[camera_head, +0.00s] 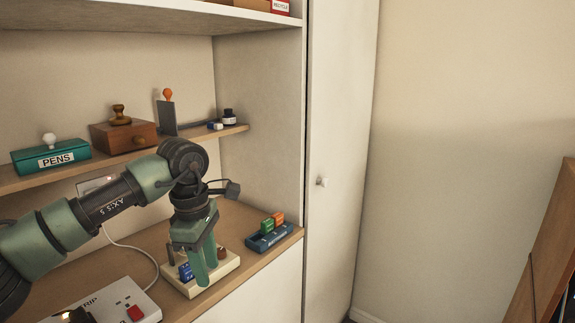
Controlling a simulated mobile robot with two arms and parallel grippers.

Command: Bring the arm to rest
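My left arm comes in from the left and bends down at its wrist. Its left gripper (204,262) has green fingers pointing down over a cream tray (228,266) on the lower wooden surface. The fingers hide part of the tray, and I cannot tell whether they touch anything there. A blue piece (186,272) sits in the tray to the left of the fingers, and a small brown-red piece (221,253) sits to the right. The finger gap is not clear from this angle. My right gripper is not in view.
A blue holder (268,240) with green and orange pieces stands right of the tray. A white power strip (128,300) lies at front left. The shelf behind carries a teal PENS box (52,157), a wooden box (124,136) and small items. A tall cabinet door (339,130) stands right.

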